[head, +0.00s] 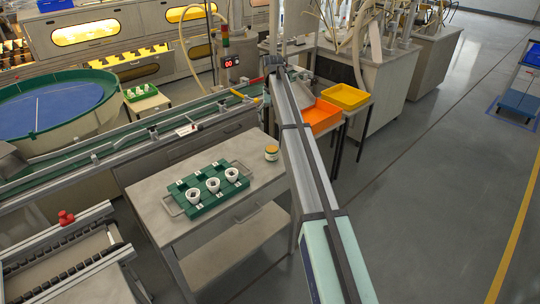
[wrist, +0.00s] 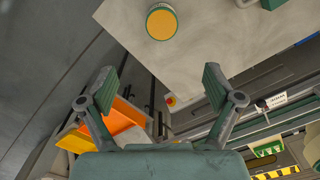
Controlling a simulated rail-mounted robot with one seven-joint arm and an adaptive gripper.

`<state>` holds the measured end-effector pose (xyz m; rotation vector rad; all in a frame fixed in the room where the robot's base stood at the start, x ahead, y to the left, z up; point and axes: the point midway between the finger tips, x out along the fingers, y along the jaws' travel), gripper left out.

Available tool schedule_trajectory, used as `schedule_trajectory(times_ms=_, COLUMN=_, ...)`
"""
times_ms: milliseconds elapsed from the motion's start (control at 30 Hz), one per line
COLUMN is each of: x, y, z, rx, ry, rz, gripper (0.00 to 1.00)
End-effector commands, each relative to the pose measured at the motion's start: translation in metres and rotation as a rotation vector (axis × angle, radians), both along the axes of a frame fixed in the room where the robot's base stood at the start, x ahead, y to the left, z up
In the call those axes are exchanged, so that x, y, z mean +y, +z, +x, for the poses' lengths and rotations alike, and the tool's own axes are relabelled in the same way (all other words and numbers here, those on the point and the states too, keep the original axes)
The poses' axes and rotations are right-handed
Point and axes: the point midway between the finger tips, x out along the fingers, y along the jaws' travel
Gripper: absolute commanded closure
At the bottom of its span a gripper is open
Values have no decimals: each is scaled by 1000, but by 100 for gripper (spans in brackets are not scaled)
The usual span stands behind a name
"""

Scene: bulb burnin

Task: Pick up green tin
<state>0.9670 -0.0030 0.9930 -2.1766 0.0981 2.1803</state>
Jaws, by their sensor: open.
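A small round tin (head: 271,153) stands upright near the right back edge of the grey table, apart from the green tray. In the wrist view the tin (wrist: 162,22) shows a yellow-orange top with a green and white rim. My gripper (wrist: 158,86) is open and empty in the wrist view, its two fingers spread wide. The tin lies beyond the fingertips, towards the top of that view, apart from both fingers. My gripper cannot be made out in the head view, where my arm passes right of the tin.
The table (head: 150,190) also bears a green tray (head: 186,209) with several white cups and wire handles. A conveyor (head: 120,140) runs behind it. Orange (head: 322,116) and yellow (head: 345,96) bins stand behind my arm. The tabletop around the tin is clear.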

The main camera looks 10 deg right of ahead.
Motion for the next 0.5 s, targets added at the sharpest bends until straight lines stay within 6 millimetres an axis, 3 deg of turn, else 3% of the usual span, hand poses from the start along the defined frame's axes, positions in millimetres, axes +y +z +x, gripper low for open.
schedule_trajectory(times_ms=500, x=1, y=-94, z=-1, rx=1, ry=0, rz=3, gripper=10)
